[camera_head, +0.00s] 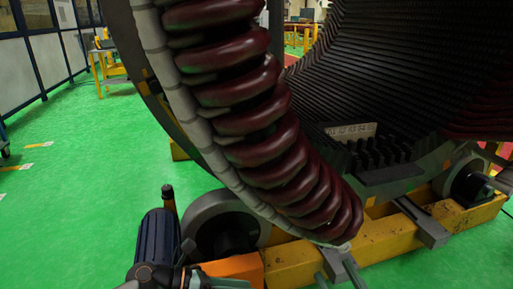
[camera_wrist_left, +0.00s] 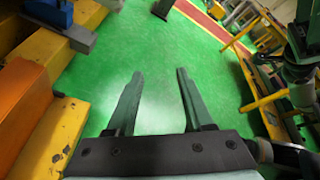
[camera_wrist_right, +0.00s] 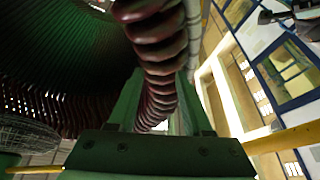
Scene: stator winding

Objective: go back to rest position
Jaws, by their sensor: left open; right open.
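My right gripper (camera_wrist_right: 158,82) is open in the right wrist view, its fingers pointing up with the dark red coil row (camera_wrist_right: 158,55) showing between and beyond them. In the head view two grey-green prongs, seemingly my right gripper (camera_head: 338,266), show just below the lower end of the coils (camera_head: 262,125). I cannot tell whether they touch. My left gripper (camera_wrist_left: 158,75) is open and empty in the left wrist view, over green floor. I cannot make it out in the head view. The large stator ring (camera_head: 375,70) with its dark slotted inner wall fills the upper right.
A yellow beam (camera_head: 385,240) and roller (camera_head: 225,225) sit under the stator. An orange block (camera_wrist_left: 25,100) stands left of the left gripper. A yellow frame (camera_wrist_left: 265,85) is at its right. Green floor (camera_head: 75,185) is clear at the head view's left.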

